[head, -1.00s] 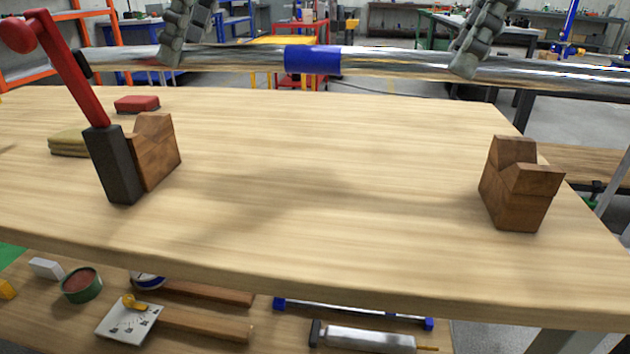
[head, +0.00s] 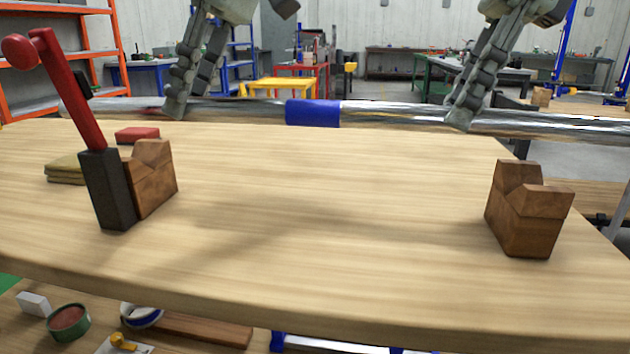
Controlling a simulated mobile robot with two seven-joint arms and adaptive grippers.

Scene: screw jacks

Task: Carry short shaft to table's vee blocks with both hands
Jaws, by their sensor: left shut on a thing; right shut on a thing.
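The short shaft (head: 385,112) is a shiny metal bar with a blue band (head: 313,113) near its middle. It spans the head view from left to right, level, at the height of the table's far edge in the picture. My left gripper (head: 178,105) is shut on it left of the band, and my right gripper (head: 462,115) is shut on it right of the band. Two wooden vee blocks stand on the table (head: 320,220): the left block (head: 152,182) and the right block (head: 528,212). The shaft is apart from both blocks.
A dark block with a red lever (head: 108,190) stands against the left vee block, its lever rising near the shaft's left part. A red block (head: 137,135) and a yellowish stack (head: 66,169) lie behind. The tabletop between the vee blocks is clear. A lower shelf holds a green tin (head: 68,322).

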